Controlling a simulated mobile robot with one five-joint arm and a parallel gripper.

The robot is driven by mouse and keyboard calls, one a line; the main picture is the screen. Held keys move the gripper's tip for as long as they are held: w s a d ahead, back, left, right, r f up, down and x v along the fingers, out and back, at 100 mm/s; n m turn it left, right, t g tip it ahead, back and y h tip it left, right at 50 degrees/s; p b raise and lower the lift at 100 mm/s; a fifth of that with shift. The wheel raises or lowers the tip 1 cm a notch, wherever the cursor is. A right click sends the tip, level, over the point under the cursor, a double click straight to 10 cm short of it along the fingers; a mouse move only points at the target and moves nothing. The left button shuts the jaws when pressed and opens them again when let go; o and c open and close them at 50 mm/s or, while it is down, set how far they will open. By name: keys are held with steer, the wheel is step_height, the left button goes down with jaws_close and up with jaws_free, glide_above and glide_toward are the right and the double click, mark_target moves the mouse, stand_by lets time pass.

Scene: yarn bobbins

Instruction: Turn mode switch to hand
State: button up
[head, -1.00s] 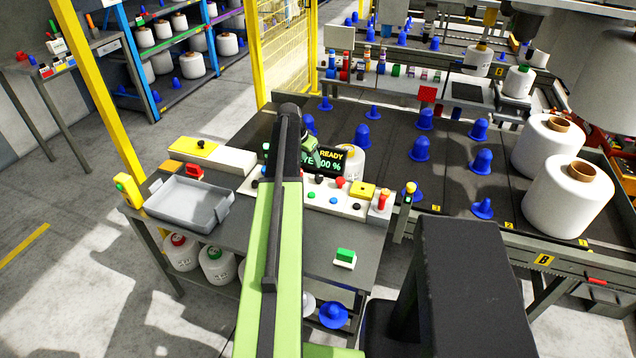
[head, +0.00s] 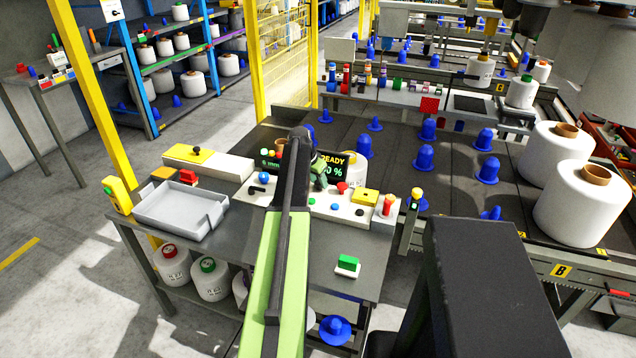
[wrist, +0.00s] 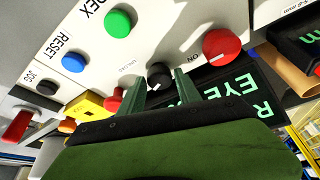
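The control panel (head: 325,205) stands at the back of the grey table, with coloured buttons and knobs. In the wrist view, a black round knob (wrist: 159,75) with a white pointer mark sits on the white panel face. It looks like the mode switch, but no hand label is readable. My gripper (wrist: 161,75) is open, its two green fingers on either side of the knob, with a small gap seeming to remain at each side. In the head view my gripper (head: 319,180) is over the panel in front of the display and hides this knob.
A red knob (wrist: 221,47) is close to the right of my fingers, near an ON label. A green button (wrist: 119,23), blue RESET button (wrist: 74,62) and black JOG button (wrist: 47,87) are to the left. The display (head: 332,165) is behind. A grey tray (head: 182,210) lies left.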

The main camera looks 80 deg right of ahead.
jaws_close()
steer(key=shift+s+a+n+t, duration=0.1)
steer(key=shift+n+t, duration=0.2)
steer(key=shift+n, duration=0.6)
steer(key=shift+n+t+h, duration=0.3)
steer(key=shift+n+t, duration=0.1)
steer(key=shift+n, duration=0.7)
steer(key=shift+o, duration=1.9)
jaws_free()
steer(key=p+v, duration=1.6)
steer(key=v, duration=0.1)
steer(key=shift+r, duration=0.2)
